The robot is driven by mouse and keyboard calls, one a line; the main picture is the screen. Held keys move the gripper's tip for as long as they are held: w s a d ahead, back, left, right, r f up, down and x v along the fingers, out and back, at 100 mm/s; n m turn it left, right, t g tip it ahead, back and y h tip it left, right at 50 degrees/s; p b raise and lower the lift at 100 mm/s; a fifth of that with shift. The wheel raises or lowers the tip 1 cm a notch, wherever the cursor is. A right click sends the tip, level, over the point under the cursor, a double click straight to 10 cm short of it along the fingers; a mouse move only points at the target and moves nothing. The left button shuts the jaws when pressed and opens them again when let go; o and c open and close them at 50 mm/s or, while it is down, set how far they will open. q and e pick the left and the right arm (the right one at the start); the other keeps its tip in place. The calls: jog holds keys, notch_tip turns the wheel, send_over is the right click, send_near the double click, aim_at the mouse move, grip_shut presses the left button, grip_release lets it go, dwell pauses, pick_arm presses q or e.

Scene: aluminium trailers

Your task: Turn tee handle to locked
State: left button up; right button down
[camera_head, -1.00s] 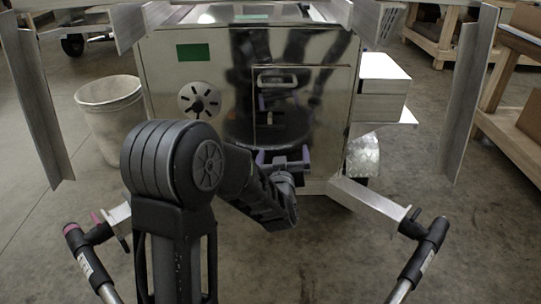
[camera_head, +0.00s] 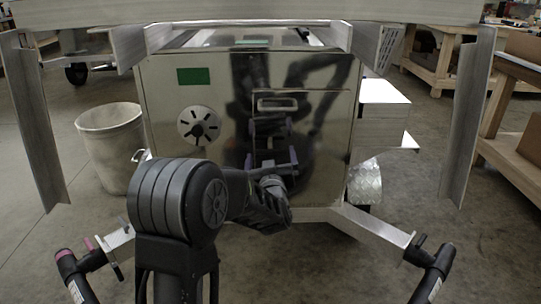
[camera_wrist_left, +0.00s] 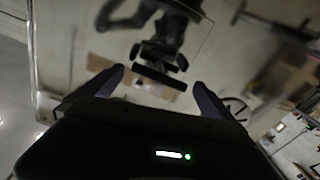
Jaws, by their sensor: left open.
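A metal box with a shiny front (camera_head: 225,95) stands ahead. In the left wrist view my fingers (camera_wrist_left: 160,82) are spread before the reflective metal; a round plate (camera_wrist_left: 236,106) shows beyond the right finger. No right gripper shows.
A grey bin (camera_head: 110,140) stands left of the box. Upright aluminium pieces (camera_head: 35,120) flank the view, and a beam (camera_head: 260,12) crosses the top. Wooden benches (camera_head: 510,110) stand at the right.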

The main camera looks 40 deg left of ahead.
aim_at(270, 148)
pick_arm(q)
jog(key=shift+x, duration=1.3)
jog(key=c, duration=1)
